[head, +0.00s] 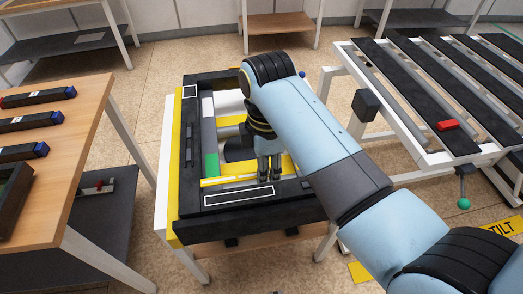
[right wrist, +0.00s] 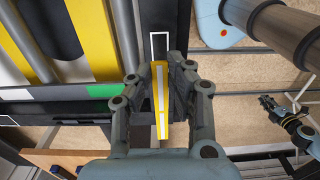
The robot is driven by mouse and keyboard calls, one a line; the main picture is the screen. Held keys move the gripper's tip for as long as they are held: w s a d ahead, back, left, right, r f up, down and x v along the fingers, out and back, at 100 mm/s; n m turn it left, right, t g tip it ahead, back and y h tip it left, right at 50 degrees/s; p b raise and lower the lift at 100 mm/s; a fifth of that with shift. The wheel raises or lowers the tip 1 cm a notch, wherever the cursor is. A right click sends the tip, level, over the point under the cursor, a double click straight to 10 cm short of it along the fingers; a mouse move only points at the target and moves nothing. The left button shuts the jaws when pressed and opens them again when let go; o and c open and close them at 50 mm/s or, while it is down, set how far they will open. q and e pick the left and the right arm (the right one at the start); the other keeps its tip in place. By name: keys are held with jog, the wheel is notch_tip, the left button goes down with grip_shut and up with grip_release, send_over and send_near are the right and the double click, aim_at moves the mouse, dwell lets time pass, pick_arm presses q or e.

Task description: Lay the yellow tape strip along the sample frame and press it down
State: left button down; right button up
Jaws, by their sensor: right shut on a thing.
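The sample frame (head: 189,140) is black with white outlined rectangles and lies flat on a white-legged stand. My right gripper (head: 268,172) is over its near bar, pointing down. In the right wrist view the right gripper (right wrist: 164,80) is shut on the yellow tape strip (right wrist: 160,110), which has a pale middle line. A black bar with a white outline (right wrist: 153,45) lies beyond the fingertips. I cannot tell whether the strip touches it. What looks like my left gripper (right wrist: 285,113) shows small at the right of the wrist view; its jaws are unclear.
A wooden table (head: 70,130) at left carries several black bars with blue ends (head: 42,122). Floor shows between the table and the stand.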

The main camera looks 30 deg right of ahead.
aim_at(266, 192)
jog(key=shift+s, duration=0.1)
jog(key=shift+f+b, duration=0.3)
jog(key=shift+f, duration=1.5)
jog(key=shift+r+p, duration=0.1)
jog(key=shift+p, duration=0.25)
jog(key=shift+f+g, duration=0.2)
jog(key=shift+g, duration=0.1)
jog(key=shift+f+b, duration=0.55)
jog(key=shift+f, duration=0.5)
